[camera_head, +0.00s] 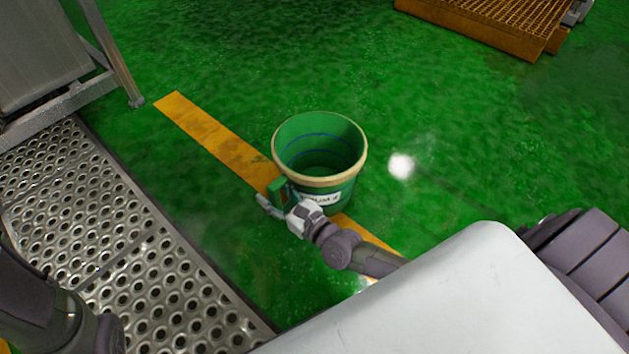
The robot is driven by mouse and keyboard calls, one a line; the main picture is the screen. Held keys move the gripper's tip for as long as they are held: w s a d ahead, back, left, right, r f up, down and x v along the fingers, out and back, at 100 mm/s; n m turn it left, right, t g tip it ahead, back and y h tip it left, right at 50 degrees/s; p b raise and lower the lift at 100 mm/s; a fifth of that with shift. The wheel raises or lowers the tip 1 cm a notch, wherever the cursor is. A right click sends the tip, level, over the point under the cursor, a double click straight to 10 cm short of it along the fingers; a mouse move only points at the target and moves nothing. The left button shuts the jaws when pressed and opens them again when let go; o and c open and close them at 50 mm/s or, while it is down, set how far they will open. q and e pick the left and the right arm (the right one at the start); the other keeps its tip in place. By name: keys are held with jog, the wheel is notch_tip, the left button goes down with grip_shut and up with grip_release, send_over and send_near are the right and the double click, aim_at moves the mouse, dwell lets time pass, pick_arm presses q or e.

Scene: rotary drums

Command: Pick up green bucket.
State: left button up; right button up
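The green bucket (318,140) stands upright on the green floor, across a yellow line. It has a pale tan rim, a blue line inside and a white label with dark letters on its front; its inside looks empty. My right gripper (272,197) is at the bucket's near left side, just below the rim. A small green part shows between or beside its fingers, and I cannot tell whether they are closed on it. My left gripper is out of view; only part of my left arm shows at the bottom left.
A perforated metal walkway (75,210) runs along the left, with a grey metal frame (110,50) above it. An orange grated platform (490,22) stands at the top right. The floor behind and right of the bucket is clear.

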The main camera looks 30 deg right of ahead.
grip_shut()
jog(key=shift+r, duration=0.15)
